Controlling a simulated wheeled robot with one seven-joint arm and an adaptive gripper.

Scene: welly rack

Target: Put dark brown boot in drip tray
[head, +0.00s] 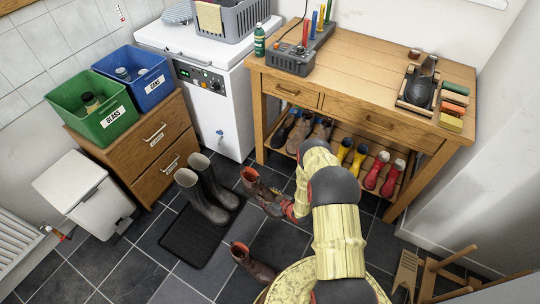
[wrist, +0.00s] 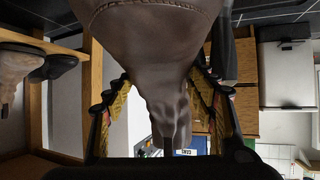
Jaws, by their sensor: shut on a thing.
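A dark brown boot (head: 252,186) with an orange-red lining is held by my gripper (head: 277,202), right of the drip tray. In the wrist view the boot (wrist: 150,50) fills the middle, and the fingers of my gripper (wrist: 160,112) are shut on it from both sides. Its toe and sole are partly hidden in the head view. A similar brown boot (head: 254,264) is on the tiles in front. The black drip tray (head: 185,250) lies flat on the floor, with a pair of dark grey wellies (head: 205,192) upright at its back.
The front part of the tray is bare. A wooden bench (head: 345,58) stands behind, with several shoes and red (head: 381,172) and yellow boots on its lower shelf. A white bin (head: 85,195) and wooden drawers (head: 145,145) stand left. A wooden stool (head: 435,275) is at front right.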

